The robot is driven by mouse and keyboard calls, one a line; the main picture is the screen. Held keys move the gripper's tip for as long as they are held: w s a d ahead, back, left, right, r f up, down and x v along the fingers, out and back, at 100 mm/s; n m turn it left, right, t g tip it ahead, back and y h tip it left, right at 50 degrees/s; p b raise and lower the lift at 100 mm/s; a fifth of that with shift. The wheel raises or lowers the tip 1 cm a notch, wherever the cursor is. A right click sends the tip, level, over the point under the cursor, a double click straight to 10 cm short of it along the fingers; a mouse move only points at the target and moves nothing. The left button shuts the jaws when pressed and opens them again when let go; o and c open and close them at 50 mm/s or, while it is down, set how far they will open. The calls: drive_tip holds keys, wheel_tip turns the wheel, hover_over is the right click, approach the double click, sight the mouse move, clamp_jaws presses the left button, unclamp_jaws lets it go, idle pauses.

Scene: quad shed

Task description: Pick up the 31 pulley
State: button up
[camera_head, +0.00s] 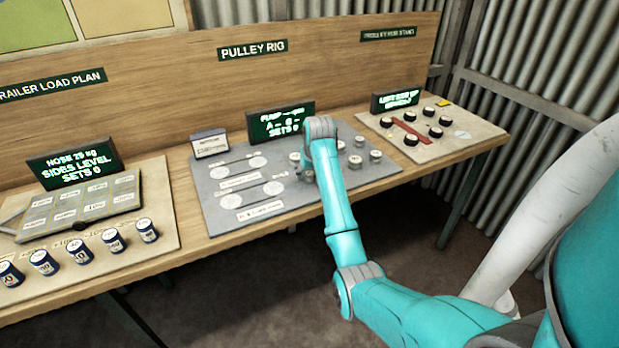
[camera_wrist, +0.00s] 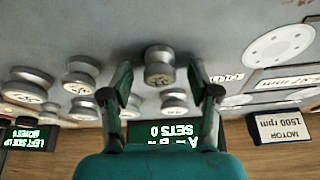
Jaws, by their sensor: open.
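Several small grey metal pulleys stand on the grey pulley rig board, right of its middle, in the head view (camera_head: 355,161). No number on them is legible, so I cannot tell which is the 31 pulley. In the wrist view my gripper (camera_wrist: 159,75) is open and empty, its two dark fingertips apart. One pulley (camera_wrist: 159,66) shows between the fingertips in that picture, standing upright; I cannot tell whether it lies between them in depth. Other pulleys (camera_wrist: 82,77) stand to the left and below it.
The pulley rig board (camera_head: 215,205) has pale discs on its left and a screen (camera_head: 280,122) behind. A motor sign (camera_head: 210,143) stands at its back left. Blue-white cans (camera_head: 80,250) stand left; a board with black knobs (camera_head: 465,140) lies right.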

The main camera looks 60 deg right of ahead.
drive_tip(key=shift+f, duration=0.15)
drive_tip(key=c, duration=1.2)
clamp_jaws()
